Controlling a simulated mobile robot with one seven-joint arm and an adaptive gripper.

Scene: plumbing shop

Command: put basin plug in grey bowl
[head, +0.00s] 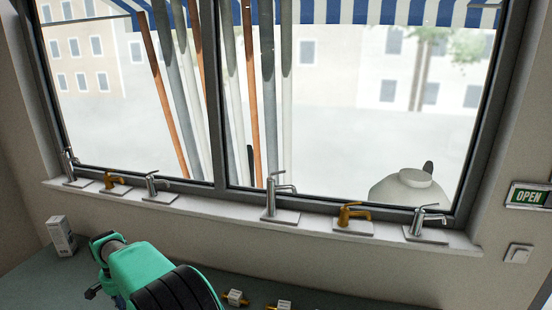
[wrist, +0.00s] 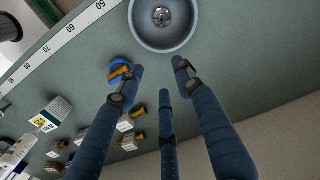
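The grey bowl (wrist: 137,30) is at the top middle of the wrist view, on the green counter, partly cut off by the frame edge. A round, shiny metal piece (wrist: 162,16) that looks like the basin plug lies inside it, near the bowl's middle. My gripper (wrist: 160,76) has its three dark blue fingers spread apart just below the bowl in the picture. Nothing shows between the fingertips, and they look clear of the metal piece. The head view shows neither bowl nor plug.
A blue ring with a brass piece (wrist: 120,70) lies beside the left finger. Several boxed brass fittings (wrist: 130,141) stand at lower left, near a white box (wrist: 47,118). A ruler strip (wrist: 62,38) runs along the counter. Taps line the windowsill (head: 240,216). Counter right of the bowl is clear.

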